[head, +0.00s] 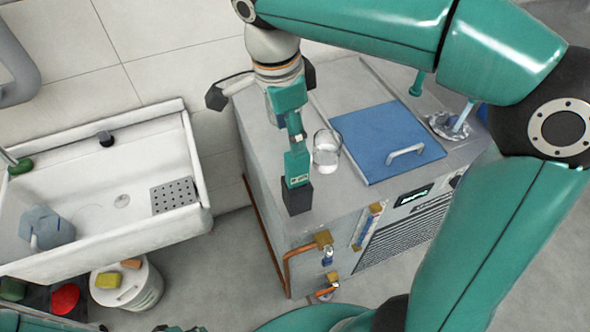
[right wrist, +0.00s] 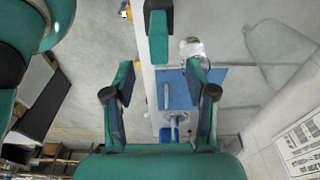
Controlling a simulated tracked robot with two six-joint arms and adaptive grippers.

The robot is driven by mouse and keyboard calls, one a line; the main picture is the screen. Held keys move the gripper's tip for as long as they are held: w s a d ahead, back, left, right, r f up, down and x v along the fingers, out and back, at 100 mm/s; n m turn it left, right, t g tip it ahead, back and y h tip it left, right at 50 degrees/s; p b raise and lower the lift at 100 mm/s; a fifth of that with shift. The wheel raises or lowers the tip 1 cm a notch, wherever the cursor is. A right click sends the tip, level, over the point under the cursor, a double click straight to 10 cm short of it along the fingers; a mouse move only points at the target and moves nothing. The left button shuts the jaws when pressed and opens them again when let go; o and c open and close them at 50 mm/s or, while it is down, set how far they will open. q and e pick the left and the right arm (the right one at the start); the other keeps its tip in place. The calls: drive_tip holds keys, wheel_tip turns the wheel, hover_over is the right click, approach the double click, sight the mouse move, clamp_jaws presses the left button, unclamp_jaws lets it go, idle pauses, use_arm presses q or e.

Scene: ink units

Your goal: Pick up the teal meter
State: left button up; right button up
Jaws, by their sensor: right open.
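The teal meter (head: 297,165) stands on the grey bench top near its front left corner in the head view, with a black block (head: 297,196) at its lower end. In the right wrist view the teal meter (right wrist: 158,38) shows at the top middle, beyond my fingertips. My right gripper (head: 292,122) is just behind and above the meter in the head view. In the right wrist view my right gripper (right wrist: 162,80) is open, its fingers wide apart with nothing between them. Whether a finger touches the meter is not clear. My left gripper is not in view.
A glass beaker (head: 327,150) stands close to the right of the meter. A blue lid (head: 386,140) with a handle lies beyond it. A white sink (head: 100,245) is at the left, and a white drum (head: 148,288) with sponges stands below it. Pipes run down the bench front.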

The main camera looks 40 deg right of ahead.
sight(298, 168)
drive_tip(key=f, duration=0.4)
drive_tip(key=d+f, duration=0.1)
drive_tip(key=f, duration=0.6)
drive_tip(key=shift+s+d+f, duration=0.2)
drive_tip(key=shift+d+f, duration=0.05)
drive_tip(key=shift+f, duration=0.05)
clamp_jaws()
